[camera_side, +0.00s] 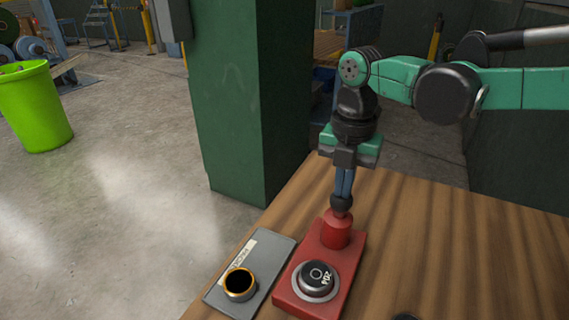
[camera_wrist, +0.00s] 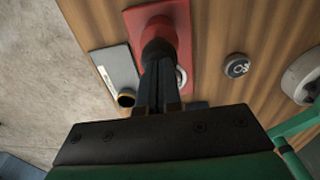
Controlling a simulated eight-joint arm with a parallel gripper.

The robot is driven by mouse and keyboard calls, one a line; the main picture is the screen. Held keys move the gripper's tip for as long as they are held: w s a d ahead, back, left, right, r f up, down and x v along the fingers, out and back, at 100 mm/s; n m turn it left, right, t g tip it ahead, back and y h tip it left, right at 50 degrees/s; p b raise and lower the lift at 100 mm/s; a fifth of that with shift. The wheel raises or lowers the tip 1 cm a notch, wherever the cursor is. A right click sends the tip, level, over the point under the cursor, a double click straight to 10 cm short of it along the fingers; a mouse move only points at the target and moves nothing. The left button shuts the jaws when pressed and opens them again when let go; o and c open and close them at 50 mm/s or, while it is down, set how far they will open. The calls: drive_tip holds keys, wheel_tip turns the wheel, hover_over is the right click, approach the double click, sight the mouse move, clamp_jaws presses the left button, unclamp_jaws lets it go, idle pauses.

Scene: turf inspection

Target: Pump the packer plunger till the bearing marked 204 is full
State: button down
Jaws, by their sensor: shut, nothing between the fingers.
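The red packer (camera_side: 338,262) stands on the wooden table, with a red barrel (camera_side: 336,230) at its back end and a dark plunger knob (camera_side: 341,203) on top. The bearing marked 204 (camera_side: 318,278) lies in a silver ring at the packer's front end; its fill cannot be told. My gripper (camera_side: 342,192) is shut and empty, pointing down, with its fingertips at the top of the knob and seemingly touching it. In the wrist view the knob (camera_wrist: 158,50) is just beyond my fingers, which hide most of the bearing.
A grey labelled plate (camera_side: 262,255) with a brass-rimmed dark cup (camera_side: 240,283) lies left of the packer. The wrist view shows another dark marked disc (camera_wrist: 237,66) and a grey round part (camera_wrist: 302,75) on the table. A green pillar (camera_side: 250,100) stands behind the table.

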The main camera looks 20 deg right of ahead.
wheel_tip(320, 180, up, 14)
idle(0.5)
idle(0.8)
drive_tip(key=shift+w+r, duration=0.1)
drive_tip(key=shift+r, duration=0.85)
drive_tip(key=shift+f, duration=0.15)
wheel_tip(320, 180, down, 14)
drive_tip(key=shift+r, duration=0.1)
